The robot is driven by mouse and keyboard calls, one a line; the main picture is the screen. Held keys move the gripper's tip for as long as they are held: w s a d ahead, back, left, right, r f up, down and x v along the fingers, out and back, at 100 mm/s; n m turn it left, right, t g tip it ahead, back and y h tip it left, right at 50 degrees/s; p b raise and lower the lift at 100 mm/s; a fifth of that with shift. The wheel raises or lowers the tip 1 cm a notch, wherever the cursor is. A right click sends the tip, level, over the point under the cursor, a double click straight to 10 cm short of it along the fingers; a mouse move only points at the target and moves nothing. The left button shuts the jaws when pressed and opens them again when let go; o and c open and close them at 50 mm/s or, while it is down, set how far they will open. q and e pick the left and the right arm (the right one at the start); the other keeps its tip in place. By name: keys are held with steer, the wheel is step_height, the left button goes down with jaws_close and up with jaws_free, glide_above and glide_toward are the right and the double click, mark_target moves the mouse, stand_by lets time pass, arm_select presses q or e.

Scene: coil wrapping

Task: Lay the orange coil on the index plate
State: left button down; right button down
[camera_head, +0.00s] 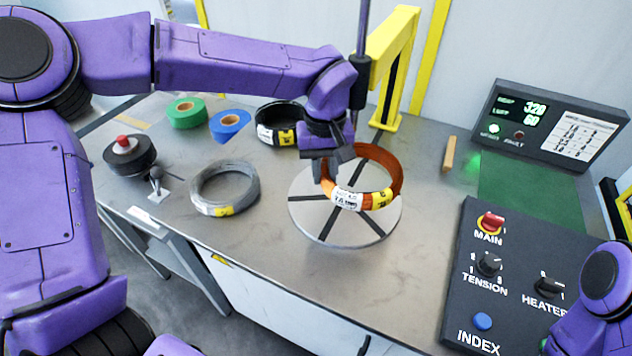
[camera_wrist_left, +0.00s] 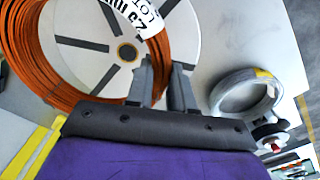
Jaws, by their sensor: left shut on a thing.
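The orange coil (camera_head: 396,178), with a white and yellow label on its near side, is over the round pale index plate (camera_head: 305,222) with dark radial slots. My left gripper (camera_head: 327,172) is shut on the coil's left side. The left wrist view shows the coil (camera_wrist_left: 50,75) between camera and plate (camera_wrist_left: 185,35), with the fingers (camera_wrist_left: 166,75) at its wall. The coil looks held a little above the plate; its underside is hidden. My right gripper is out of view; only part of that arm shows at lower right.
A grey coil (camera_head: 196,191) and a black coil (camera_head: 262,128) lie on the bench, with green (camera_head: 180,113) and blue (camera_head: 222,127) tape rolls behind. A yellow post (camera_head: 398,85) stands behind the plate. A control panel (camera_head: 462,290) is at right. Bench in front is clear.

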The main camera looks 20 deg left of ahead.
arm_select(q)
steer(key=a+f, duration=0.1)
steer(key=w+a+f, duration=0.1)
steer(key=f, duration=0.1)
steer(key=w+f, duration=0.1)
steer(key=shift+a+f, duration=0.15)
steer(key=shift+a, duration=0.25)
steer(key=f, duration=0.4)
steer(key=shift+w+a, duration=0.2)
steer(key=shift+a, duration=0.05)
steer(key=shift+s, duration=0.1)
steer(key=c, duration=1)
jaws_free()
steer(key=shift+f, duration=0.15)
step_height(320, 180, up, 12)
steer(key=shift+s+r+p, duration=0.1)
steer(key=shift+r+p, duration=0.05)
steer(key=shift+p, duration=0.15)
